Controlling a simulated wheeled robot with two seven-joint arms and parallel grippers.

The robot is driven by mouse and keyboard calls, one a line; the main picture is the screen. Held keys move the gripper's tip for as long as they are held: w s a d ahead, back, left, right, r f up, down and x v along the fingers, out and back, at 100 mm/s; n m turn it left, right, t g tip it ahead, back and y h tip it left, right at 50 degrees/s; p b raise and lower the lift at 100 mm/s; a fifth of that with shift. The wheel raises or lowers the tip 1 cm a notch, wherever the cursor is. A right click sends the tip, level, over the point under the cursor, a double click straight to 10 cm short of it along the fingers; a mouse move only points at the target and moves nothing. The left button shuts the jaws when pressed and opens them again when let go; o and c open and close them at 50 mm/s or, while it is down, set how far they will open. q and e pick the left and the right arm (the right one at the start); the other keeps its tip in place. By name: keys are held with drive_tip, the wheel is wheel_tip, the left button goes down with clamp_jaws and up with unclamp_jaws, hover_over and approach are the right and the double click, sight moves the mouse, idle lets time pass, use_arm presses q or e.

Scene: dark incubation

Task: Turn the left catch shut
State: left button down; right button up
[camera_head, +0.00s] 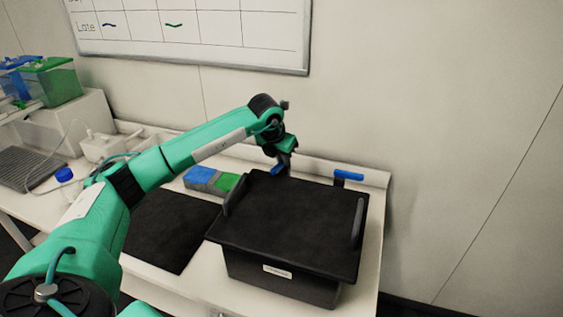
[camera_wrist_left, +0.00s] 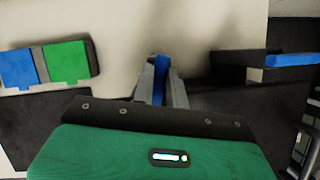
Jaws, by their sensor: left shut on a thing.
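A black box (camera_head: 255,282) with a flat black lid (camera_head: 290,225) stands at the right end of the bench. The left catch (camera_head: 275,170) is blue and sits by the box's far edge, mostly hidden behind my gripper and the lid. My left gripper (camera_head: 283,165) is at that catch. In the left wrist view its fingers (camera_wrist_left: 161,88) are closed around the blue left catch (camera_wrist_left: 159,82), seen end-on between them. The right catch (camera_head: 348,175), also blue, stands apart to the right, and it shows in the left wrist view (camera_wrist_left: 290,60). My right gripper is out of sight.
A blue and green block (camera_head: 210,181) lies left of the box, behind a black mat (camera_head: 172,232). Two upright dark handles rise from the lid's left (camera_head: 240,190) and right (camera_head: 357,225) sides. Green (camera_head: 52,82) and blue containers stand far left. A wall is close behind.

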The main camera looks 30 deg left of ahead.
use_arm(q)
drive_tip(key=shift+d+n+b, duration=0.1)
drive_tip(key=shift+n+b, duration=0.25)
drive_tip(key=shift+n, duration=0.35)
drive_tip(key=shift+n+y, duration=0.3)
drive_tip(key=shift+y, duration=0.1)
drive_tip(key=shift+n+b, duration=0.35)
drive_tip(key=shift+n, duration=0.15)
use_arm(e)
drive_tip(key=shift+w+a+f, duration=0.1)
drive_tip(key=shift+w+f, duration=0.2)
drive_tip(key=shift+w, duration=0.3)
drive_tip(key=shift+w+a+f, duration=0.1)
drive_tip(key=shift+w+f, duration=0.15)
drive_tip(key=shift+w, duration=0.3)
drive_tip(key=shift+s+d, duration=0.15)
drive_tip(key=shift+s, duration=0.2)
use_arm(q)
drive_tip(key=c, duration=1.4)
unclamp_jaws()
